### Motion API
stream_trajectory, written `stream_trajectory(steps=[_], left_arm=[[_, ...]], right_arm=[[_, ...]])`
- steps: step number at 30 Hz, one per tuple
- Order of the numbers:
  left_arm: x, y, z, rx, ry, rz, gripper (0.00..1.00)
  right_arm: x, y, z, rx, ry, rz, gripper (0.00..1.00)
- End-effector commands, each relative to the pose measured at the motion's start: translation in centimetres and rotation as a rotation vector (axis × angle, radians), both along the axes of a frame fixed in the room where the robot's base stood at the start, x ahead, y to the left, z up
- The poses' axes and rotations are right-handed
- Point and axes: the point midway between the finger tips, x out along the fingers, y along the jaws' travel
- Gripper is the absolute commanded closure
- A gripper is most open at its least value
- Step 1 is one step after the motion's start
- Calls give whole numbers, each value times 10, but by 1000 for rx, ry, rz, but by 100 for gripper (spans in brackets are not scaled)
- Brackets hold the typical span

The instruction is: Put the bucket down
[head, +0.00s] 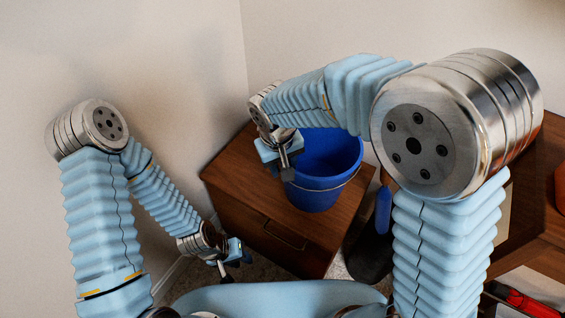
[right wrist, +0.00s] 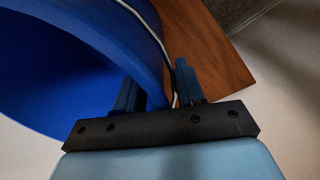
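A blue bucket (head: 318,185) with a thin wire handle is upright at the top of the small brown cabinet. Whether its base touches the wood is hard to tell. My right gripper (head: 287,165) is at the bucket's left rim. In the right wrist view, the fingers of my right gripper (right wrist: 158,88) stand on either side of the bucket's wall (right wrist: 152,45) and the wire handle, close to both, and look shut on them. My left gripper (head: 234,268) hangs low in front of the cabinet, empty, with its fingers apart.
The brown cabinet (head: 232,180) has a drawer front with a handle facing me. Bare wood shows left of the bucket. Right of the cabinet are a dark rounded object with a blue part (head: 383,210), brown furniture and a red item (head: 530,303) on the floor. Plain walls stand behind.

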Motion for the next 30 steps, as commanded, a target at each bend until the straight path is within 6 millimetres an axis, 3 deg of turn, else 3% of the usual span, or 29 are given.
stream_trajectory(steps=[10,22,30], left_arm=[[0,0,3,0,0,0,67],[0,0,10,-1,0,-1,67],[0,0,11,-1,0,-2,67]], right_arm=[[0,2,11,3,-3,2,62],[-12,8,95,3,-3,1,62],[-16,10,121,0,-1,0,62]])
